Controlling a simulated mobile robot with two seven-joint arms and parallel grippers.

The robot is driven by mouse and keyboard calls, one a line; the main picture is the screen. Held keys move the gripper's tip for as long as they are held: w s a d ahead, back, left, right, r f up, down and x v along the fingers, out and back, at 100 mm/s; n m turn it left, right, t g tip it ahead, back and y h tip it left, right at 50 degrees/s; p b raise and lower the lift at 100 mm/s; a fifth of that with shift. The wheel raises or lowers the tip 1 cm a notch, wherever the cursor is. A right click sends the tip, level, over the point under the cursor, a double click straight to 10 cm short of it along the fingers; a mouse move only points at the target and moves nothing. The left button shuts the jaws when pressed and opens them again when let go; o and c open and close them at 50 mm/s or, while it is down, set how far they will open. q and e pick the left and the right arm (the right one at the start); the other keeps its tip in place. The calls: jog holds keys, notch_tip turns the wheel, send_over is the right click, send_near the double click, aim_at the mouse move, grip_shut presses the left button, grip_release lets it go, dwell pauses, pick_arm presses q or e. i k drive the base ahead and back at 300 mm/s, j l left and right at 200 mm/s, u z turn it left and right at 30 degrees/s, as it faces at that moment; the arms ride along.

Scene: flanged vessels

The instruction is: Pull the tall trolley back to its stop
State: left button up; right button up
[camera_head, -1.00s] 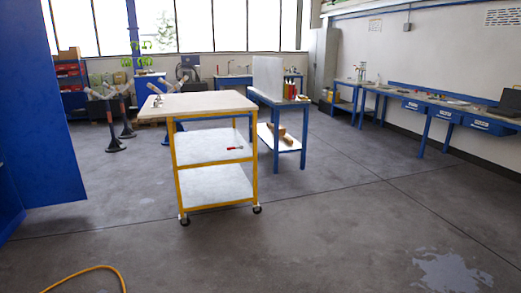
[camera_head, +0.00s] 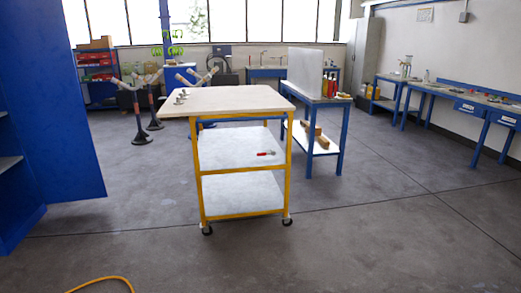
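The tall trolley (camera_head: 243,214) stands upright on the grey floor near the middle of the head view. It has a yellow frame, a pale top board, two white shelves and dark castors. Small metal fittings (camera_head: 181,96) sit at the left end of its top. A red-handled tool (camera_head: 266,153) lies on its middle shelf. Neither of my grippers is in view. I cannot make out a stop for the trolley.
A blue table (camera_head: 340,130) with a grey panel stands close behind the trolley on the right. A blue cabinet (camera_head: 60,120) fills the left side. A yellow hose (camera_head: 100,281) lies on the floor at bottom left. Floor in front and to the right is clear.

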aim_at(236, 182)
jog(key=i, duration=1.4)
